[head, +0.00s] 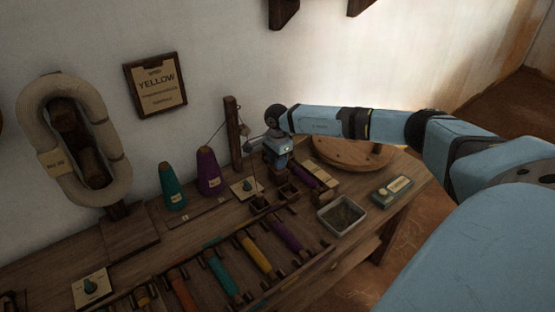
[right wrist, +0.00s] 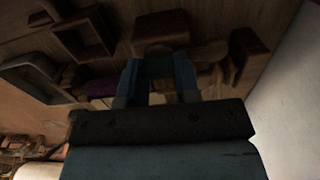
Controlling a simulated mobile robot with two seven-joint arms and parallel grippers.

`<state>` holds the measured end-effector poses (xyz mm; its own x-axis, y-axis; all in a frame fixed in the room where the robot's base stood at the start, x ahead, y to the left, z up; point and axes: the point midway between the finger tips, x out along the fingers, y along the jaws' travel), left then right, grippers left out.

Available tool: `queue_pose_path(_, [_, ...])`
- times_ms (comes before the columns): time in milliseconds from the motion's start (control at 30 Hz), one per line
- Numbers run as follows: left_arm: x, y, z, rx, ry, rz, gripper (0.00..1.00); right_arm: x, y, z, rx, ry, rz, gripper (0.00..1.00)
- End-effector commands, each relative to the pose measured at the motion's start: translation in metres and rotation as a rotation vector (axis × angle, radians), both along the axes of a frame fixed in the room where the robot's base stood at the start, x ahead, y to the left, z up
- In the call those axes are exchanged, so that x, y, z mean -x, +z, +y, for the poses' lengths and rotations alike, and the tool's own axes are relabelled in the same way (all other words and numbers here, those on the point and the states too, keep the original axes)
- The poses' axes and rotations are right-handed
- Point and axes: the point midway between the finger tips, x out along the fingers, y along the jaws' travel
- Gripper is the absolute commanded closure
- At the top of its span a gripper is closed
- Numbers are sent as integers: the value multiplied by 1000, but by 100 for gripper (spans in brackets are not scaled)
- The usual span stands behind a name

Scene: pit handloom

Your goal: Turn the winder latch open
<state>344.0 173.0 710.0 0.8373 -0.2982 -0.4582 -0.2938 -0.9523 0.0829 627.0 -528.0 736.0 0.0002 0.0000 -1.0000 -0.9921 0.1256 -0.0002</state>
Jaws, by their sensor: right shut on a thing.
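My right gripper (head: 277,166) points down at the small wooden winder (head: 287,190) on the bench, beside the upright post. It is shut on a small part there, which I take to be the winder latch. The jaws hide the latch, so its angle cannot be told. In the right wrist view the blue fingers (right wrist: 160,82) sit close among dark wooden blocks; what lies between them is too dark to make out. A purple bobbin (head: 311,172) lies just right of the gripper. My left gripper is not in view.
A wooden post (head: 233,135) and purple cone (head: 208,172) stand left of the gripper. A dial plate (head: 244,188) is close by. A metal tray (head: 341,215), a labelled box (head: 393,190) and a round wooden disc (head: 345,152) are to the right. Coloured bobbins lie in front.

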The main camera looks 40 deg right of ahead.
Motion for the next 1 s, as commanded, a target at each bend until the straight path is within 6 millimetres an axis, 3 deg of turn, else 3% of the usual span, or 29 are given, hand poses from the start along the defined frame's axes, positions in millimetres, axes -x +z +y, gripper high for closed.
queue_pose_path(567, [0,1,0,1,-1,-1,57,0,0,1,-1,32,-1,94])
queue_pose_path(600, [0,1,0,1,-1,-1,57,0,0,1,-1,32,-1,63])
queue_pose_path(700, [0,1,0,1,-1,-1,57,0,0,1,-1,31,-1,45])
queue_pose_path(1000, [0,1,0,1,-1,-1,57,0,2,0,0,30,0,45])
